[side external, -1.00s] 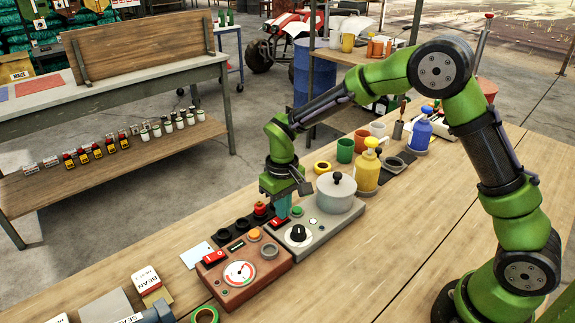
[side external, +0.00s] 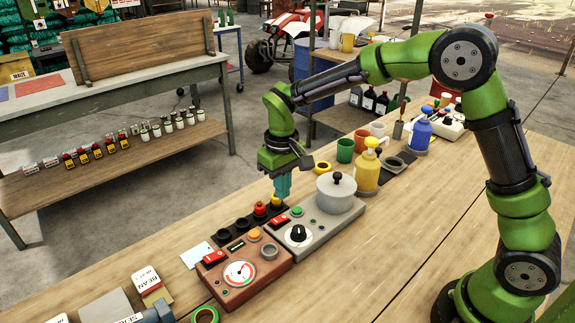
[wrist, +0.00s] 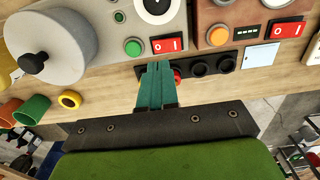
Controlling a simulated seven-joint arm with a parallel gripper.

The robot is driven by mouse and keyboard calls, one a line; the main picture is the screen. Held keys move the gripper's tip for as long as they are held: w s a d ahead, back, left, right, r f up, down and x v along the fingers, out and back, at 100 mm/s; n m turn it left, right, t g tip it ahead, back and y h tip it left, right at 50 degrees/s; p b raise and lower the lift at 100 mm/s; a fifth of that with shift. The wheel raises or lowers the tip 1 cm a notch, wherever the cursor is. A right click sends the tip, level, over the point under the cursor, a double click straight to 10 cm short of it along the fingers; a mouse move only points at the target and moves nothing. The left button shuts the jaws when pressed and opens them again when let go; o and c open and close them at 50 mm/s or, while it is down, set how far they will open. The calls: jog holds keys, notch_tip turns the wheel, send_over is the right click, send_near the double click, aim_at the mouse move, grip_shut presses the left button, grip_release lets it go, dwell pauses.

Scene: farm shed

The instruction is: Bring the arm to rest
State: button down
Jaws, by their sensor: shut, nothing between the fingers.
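My gripper (side external: 283,187) is shut and empty, its teal fingers pointing down.
The grey box (side external: 325,229) carries a lidded pot (side external: 336,196) and a black dial. The brown box (side external: 245,277) has a gauge. A yellow pump bottle (side external: 367,172) and cups (side external: 345,150) stand to the right.

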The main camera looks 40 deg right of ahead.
jog(key=shift+r, duration=0.4)
jog(key=shift+f, duration=0.15)
jog(key=s+d+r+m+t+y, duration=0.1)
jog(key=s+d+r+m+t, duration=0.1)
jog(key=s+r, duration=0.4)
jog(key=s+d+r+m+t+y, duration=0.1)
jog(key=s+d+r+t, duration=0.3)
jog(key=s, duration=1.1)
notch_tip(320, 180, up, 3)
jog(key=shift+d+f+m+t, duration=0.1)
jog(key=shift+d+m+t, duration=0.05)
jog(key=shift+m+t, duration=0.4)
